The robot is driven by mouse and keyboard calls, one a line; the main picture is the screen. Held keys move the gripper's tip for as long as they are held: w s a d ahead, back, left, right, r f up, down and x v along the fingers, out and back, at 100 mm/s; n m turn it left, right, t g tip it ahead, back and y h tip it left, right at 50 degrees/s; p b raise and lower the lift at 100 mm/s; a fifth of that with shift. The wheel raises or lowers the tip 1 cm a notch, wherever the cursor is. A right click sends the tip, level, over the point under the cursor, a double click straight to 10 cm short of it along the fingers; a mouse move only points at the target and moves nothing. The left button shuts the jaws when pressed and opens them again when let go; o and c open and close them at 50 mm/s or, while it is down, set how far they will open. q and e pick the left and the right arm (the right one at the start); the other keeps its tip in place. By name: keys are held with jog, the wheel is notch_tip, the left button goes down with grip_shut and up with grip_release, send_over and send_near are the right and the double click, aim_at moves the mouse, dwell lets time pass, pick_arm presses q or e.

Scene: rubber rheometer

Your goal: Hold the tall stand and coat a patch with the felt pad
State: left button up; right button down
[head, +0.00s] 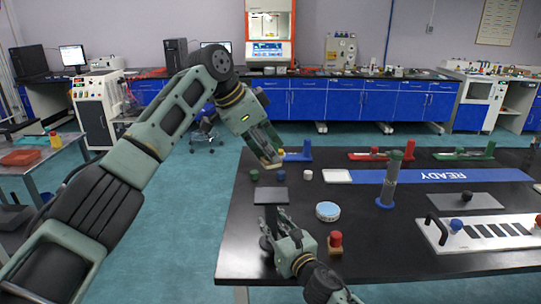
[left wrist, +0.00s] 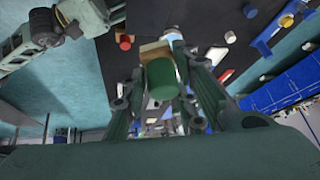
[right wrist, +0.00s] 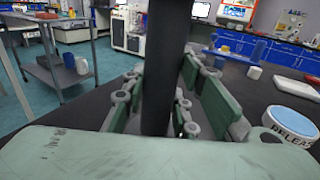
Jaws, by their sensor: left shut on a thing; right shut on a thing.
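The tall stand (head: 271,195) is a black post with a flat square top at the table's near left. My right gripper (head: 283,238) is shut around its post, and the post (right wrist: 160,75) stands between the fingers in the right wrist view. My left gripper (head: 266,150) is raised behind the stand, higher than its top. It is shut on the felt pad (head: 272,164), a tan block with a green round handle (left wrist: 163,82) in the left wrist view. A round white-and-blue tin (head: 328,211) lies right of the stand; the right wrist view shows its RELEASE label (right wrist: 295,122).
A red-knobbed block (head: 335,241) is right of my right gripper. Small green, blue and white cylinders stand behind the stand.

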pick_arm(q)
jog(key=shift+a+f+n+t, duration=0.15)
jog(key=shift+f+n+t, duration=0.2)
jog(key=shift+n, duration=0.25)
jog(key=n, duration=0.1)
jog(key=a+n+t+y, duration=0.1)
jog(key=shift+s+f+n, duration=0.1)
jog(key=shift+f+n, duration=0.2)
jog(key=shift+f, duration=0.05)
jog(key=f+n+y, duration=0.1)
jog(key=f, duration=0.1)
jog(key=f+n+t, duration=0.1)
jog(key=f+n, duration=0.1)
jog(key=f, duration=0.1)
jog(key=a+f+n+y, duration=0.1)
jog(key=f+n, duration=0.1)
jog(key=shift+f+y, duration=0.25)
jog(key=shift+y, duration=0.05)
jog(key=shift+d, duration=3.05)
jog(key=shift+a, duration=3.75)
notch_tip(320, 180, up, 8)
